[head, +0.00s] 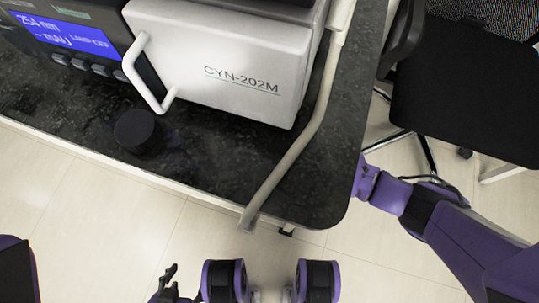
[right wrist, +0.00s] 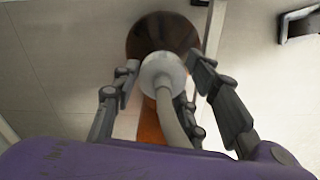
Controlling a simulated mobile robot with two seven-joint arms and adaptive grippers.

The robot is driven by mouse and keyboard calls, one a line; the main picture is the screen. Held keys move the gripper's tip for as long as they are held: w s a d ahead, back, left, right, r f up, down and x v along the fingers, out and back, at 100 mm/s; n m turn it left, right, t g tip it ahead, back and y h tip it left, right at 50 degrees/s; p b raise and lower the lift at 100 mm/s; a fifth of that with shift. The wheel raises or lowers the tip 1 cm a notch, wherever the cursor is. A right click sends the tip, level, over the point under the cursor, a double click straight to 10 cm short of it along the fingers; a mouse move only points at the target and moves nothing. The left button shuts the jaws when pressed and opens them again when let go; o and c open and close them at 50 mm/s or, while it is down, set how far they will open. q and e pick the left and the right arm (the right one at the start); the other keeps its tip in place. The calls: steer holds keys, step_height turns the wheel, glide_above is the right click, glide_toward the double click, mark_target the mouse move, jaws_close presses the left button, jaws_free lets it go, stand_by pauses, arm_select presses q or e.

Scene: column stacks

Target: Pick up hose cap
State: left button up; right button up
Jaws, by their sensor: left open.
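A short round black cap-like piece (head: 137,131) stands on the dark counter in front of the machine; it may be the hose cap. A grey hose (head: 290,165) runs down from the machine over the counter's front edge. In the right wrist view a pale hose (right wrist: 176,122) ends in a white round fitting (right wrist: 162,73) between the fingers of my right gripper (right wrist: 162,70); whether they press on it is unclear. In the head view the counter hides my right gripper. My left gripper (head: 168,284) is open and empty at the bottom, away from the black piece.
The white machine (head: 225,60) with a handle (head: 150,75) and blue display stands on the dark counter (head: 70,105). A black chair (head: 465,100) stands to the right. A dark brown disc (right wrist: 160,32) lies behind the white fitting. Pale floor (head: 90,215) is open in front.

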steer(key=c, duration=0.3)
steer(key=shift+r, duration=0.1)
step_height(320, 180, up, 9)
steer(key=p, duration=0.4)
steer(key=shift+f, duration=0.2)
steer(key=shift+r+p, duration=0.3)
steer(key=shift+r, duration=0.3)
steer(key=shift+d, duration=0.1)
